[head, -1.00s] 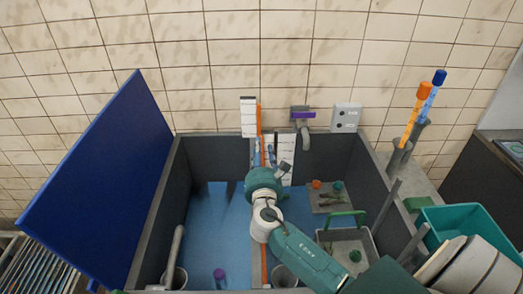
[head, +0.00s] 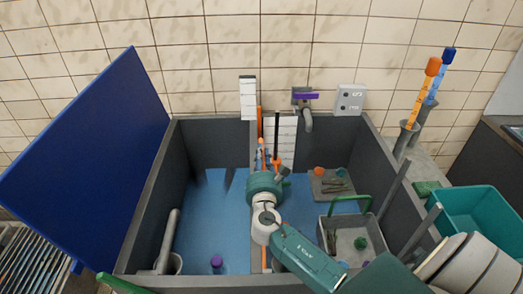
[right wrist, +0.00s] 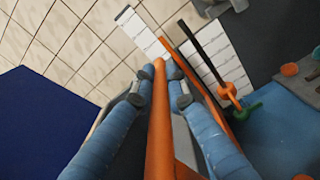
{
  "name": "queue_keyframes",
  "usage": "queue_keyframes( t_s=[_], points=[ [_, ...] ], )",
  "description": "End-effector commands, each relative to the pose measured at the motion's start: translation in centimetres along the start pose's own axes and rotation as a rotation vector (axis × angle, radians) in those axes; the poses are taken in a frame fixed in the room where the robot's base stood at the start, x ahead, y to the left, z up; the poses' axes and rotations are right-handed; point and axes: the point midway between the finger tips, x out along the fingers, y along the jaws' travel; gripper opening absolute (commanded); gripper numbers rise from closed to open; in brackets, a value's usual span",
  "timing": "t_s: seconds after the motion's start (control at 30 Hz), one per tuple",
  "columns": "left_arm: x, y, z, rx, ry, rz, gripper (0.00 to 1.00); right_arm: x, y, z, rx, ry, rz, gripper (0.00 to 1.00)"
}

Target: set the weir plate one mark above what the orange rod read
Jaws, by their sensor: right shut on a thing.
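The weir plate (head: 259,122) is an orange upright strip at the sink's middle divider, beside a white marked scale (head: 248,98); its orange part also shows in the right wrist view (right wrist: 158,130). My right gripper (head: 266,160) points to the back wall. In the right wrist view its blue fingers (right wrist: 160,90) are shut on the orange bar between them. The exact mark it stands at is too small to read. The orange-topped rod (head: 425,90) stands in a grey holder at the right, beside a blue-topped rod (head: 433,82). My left gripper is out of view.
A black rod with an orange clip (head: 276,140) stands before a second white scale (head: 283,128), close right of my gripper. A grey basket with a green handle (head: 348,240) is at right. A blue panel (head: 85,165) leans left.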

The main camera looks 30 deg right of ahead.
Motion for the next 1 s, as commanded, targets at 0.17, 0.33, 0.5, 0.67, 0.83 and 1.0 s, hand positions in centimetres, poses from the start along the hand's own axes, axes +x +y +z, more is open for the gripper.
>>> queue_keyframes(
  t_s=[0.17, 0.33, 0.5, 0.67, 0.83, 1.0],
  points=[
    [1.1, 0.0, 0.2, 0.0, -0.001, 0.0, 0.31, -0.1, -0.3, -1.5, 0.0, 0.003, -0.001, 0.0],
    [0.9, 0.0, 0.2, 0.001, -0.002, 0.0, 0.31, -0.1, -0.3, -1.4, 0.0, 0.003, 0.0, 0.0],
    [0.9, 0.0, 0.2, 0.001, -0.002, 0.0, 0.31, 0.0, -0.2, -1.3, 0.001, 0.002, 0.0, 0.25],
    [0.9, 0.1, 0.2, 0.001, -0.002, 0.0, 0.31, 0.0, -0.2, -1.2, 0.001, 0.001, 0.0, 0.33],
    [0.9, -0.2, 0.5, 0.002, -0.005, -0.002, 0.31, -0.1, -0.2, -1.2, 0.001, 0.0, 0.001, 0.33],
    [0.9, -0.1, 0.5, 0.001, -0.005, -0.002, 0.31, -1.5, -0.2, -1.4, 0.002, 0.003, 0.003, 0.33]
  ],
)
